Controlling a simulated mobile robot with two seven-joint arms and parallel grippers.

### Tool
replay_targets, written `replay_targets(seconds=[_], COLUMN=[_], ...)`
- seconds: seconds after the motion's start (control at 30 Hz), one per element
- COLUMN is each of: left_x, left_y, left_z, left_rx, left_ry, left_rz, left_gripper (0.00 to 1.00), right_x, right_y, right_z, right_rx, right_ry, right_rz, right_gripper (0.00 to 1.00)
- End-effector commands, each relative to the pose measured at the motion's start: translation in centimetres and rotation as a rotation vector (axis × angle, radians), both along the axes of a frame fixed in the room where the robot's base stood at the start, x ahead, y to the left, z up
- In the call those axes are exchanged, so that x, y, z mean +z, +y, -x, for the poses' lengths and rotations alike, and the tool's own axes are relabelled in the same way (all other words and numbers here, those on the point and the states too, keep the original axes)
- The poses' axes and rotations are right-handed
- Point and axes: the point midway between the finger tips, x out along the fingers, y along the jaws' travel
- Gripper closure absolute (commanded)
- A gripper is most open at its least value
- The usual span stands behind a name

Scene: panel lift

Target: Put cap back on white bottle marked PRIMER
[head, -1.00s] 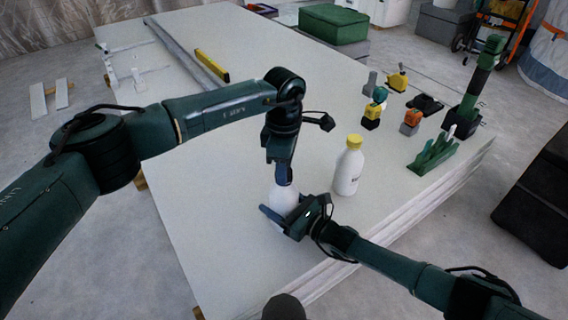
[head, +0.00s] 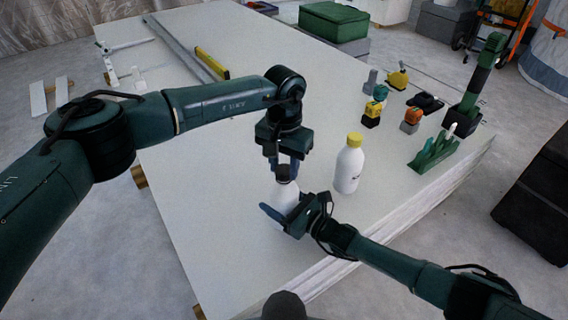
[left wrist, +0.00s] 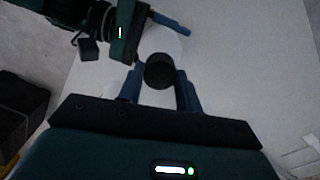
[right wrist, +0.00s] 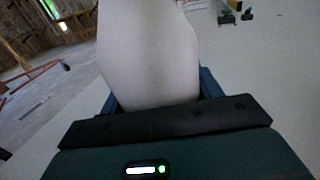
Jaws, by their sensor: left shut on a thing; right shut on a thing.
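A white bottle (head: 284,196) stands upright near the table's front edge; no lettering on it is readable. My right gripper (head: 285,217) is shut around its body, which fills much of the right wrist view (right wrist: 150,55). A black cap (head: 283,172) is at the bottle's top, and my left gripper (head: 287,168) points down and is shut on it. In the left wrist view the cap (left wrist: 159,72) sits between the two fingers, over the white bottle (left wrist: 166,44). I cannot tell whether the cap is fully seated on the neck.
A second white bottle with a yellow cap (head: 349,168) stands just right. Several small tools, a green rack (head: 433,152) and a dark green upright tool (head: 476,85) are at the table's right. A yellow level (head: 211,62) lies farther back. The table's left middle is clear.

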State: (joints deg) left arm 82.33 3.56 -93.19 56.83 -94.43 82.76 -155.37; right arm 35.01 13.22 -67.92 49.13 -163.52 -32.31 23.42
Motion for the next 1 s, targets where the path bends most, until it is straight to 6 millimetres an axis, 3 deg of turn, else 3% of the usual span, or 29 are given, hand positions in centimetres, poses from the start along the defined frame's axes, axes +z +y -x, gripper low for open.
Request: replay_targets(seconds=[0.17,0.47,0.5,0.7,1.0], left_x=[0.08,0.09,0.09,0.06,0.19], left_y=[-0.05,-0.06,-0.06,-0.04,-0.02], left_z=[0.01,0.00,0.00,0.00,-0.01], left_rx=[-0.144,-0.154,-0.154,-0.153,-0.152], left_ry=[-0.001,-0.001,-0.001,0.000,-0.001], left_rz=[0.001,0.001,0.001,0.000,0.001], left_gripper=[0.86,0.86,0.62,0.46,0.44], right_x=[-0.11,-0.12,-0.12,-0.12,-0.11], right_y=[-0.05,-0.05,-0.05,-0.05,-0.04], right_z=[0.02,0.02,0.02,0.02,0.03], right_rx=[-0.001,-0.001,-0.001,-0.001,-0.001], right_ry=[0.003,0.003,0.003,0.003,0.002], right_rz=[0.002,0.002,0.002,0.002,0.002], right_gripper=[1.00,1.00,1.00,1.00,1.00])
